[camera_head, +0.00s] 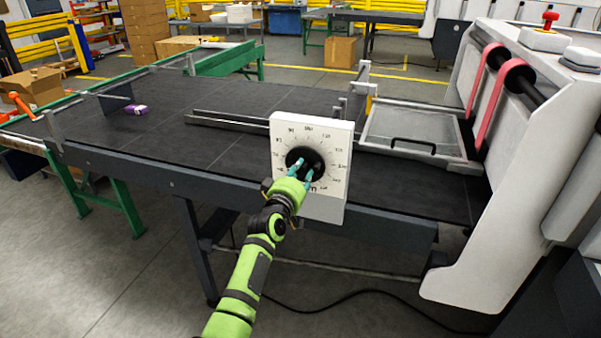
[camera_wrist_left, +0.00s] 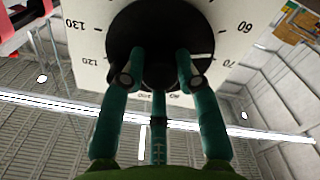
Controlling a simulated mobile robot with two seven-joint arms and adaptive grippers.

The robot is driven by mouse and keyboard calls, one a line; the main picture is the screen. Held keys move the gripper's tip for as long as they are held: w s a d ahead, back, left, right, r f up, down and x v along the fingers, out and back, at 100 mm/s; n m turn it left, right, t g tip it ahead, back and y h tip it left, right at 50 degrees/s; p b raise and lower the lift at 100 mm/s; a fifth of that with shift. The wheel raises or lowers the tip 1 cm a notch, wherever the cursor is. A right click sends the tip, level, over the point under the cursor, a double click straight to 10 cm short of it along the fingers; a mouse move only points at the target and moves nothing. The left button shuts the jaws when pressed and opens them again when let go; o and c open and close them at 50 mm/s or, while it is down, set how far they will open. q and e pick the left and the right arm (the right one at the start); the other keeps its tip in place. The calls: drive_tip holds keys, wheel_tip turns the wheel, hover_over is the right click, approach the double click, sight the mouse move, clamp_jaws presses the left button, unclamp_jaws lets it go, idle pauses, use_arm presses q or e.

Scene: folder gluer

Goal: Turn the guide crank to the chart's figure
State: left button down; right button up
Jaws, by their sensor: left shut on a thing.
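The guide crank is a round black knob (camera_head: 300,153) on a white dial plate (camera_head: 337,150) at the near edge of the dark machine table. My left gripper (camera_head: 301,173) reaches it from the front, its teal fingers shut on the crank's middle. In the left wrist view the black crank (camera_wrist_left: 160,22) fills the top centre, with the fingertips of my left gripper (camera_wrist_left: 156,76) on either side of its hub. The dial (camera_wrist_left: 238,25) shows 60, 70, 120 and 130 there, upside down. No chart can be made out. My right gripper is not in view.
The dark table (camera_head: 235,110) extends left and behind the dial, with a purple item (camera_head: 136,110) on it. A flat tray with a black handle (camera_head: 413,145) lies right of the dial. The white machine housing (camera_head: 500,200) with pink belts stands at the right.

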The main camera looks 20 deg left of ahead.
use_arm(q)
drive_tip(key=shift+n, duration=0.6)
drive_tip(key=c, duration=0.9)
unclamp_jaws()
drive_tip(key=shift+s, duration=0.5)
drive_tip(key=s, duration=1.1)
drive_tip(key=shift+a, duration=0.25)
